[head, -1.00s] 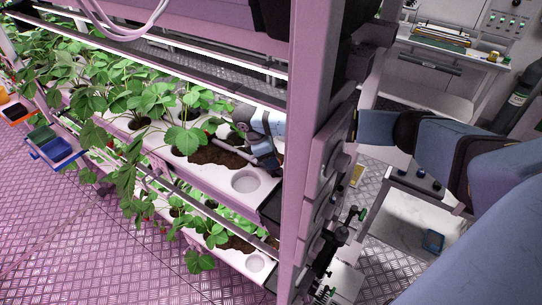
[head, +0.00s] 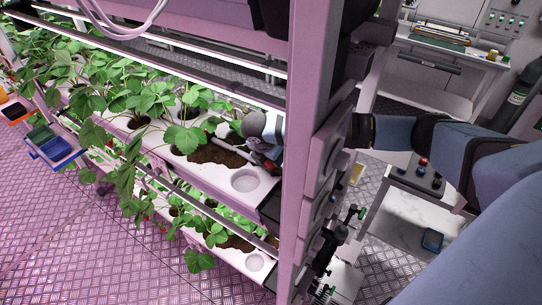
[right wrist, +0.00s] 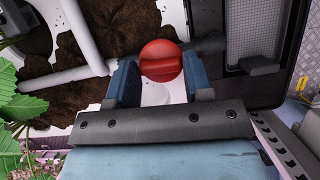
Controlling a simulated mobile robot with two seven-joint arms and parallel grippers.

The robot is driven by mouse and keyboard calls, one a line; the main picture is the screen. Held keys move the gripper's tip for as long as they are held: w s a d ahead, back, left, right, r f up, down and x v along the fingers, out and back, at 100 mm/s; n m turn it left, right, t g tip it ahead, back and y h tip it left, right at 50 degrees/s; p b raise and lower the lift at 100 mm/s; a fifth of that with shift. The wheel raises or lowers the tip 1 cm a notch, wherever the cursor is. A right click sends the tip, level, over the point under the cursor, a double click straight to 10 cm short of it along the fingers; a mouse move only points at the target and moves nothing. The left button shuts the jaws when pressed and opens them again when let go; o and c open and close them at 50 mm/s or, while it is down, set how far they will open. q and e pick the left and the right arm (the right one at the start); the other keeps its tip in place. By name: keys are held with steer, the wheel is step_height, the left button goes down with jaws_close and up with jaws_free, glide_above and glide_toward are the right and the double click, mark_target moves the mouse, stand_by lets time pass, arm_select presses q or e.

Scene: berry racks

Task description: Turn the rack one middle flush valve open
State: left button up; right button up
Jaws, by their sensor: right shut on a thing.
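A round red valve handle (right wrist: 161,60) with a raised grip bar sits at the end tray of the rack in the right wrist view. The bar lies roughly crosswise in that picture. My right gripper (right wrist: 163,78) is shut on it, one blue-grey finger on each side. In the head view my right arm reaches behind the rack post, and the right gripper (head: 262,153) shows over the end of the upper planted trough (head: 245,181). My left gripper is not in view.
The pink rack post (head: 302,130) stands close beside my right arm. A white pipe (right wrist: 75,78) and dark soil (right wrist: 75,110) lie left of the handle, with strawberry leaves (right wrist: 20,110) near. A small table (head: 405,225) and a workbench (head: 455,65) stand at right.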

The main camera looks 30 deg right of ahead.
steer(key=shift+r+n, duration=0.1)
steer(key=shift+n, duration=0.3)
steer(key=o, duration=0.9)
steer(key=b+v, duration=0.1)
steer(key=v, duration=0.6)
steer(key=shift+s+r, duration=0.15)
steer(key=shift+r, duration=0.05)
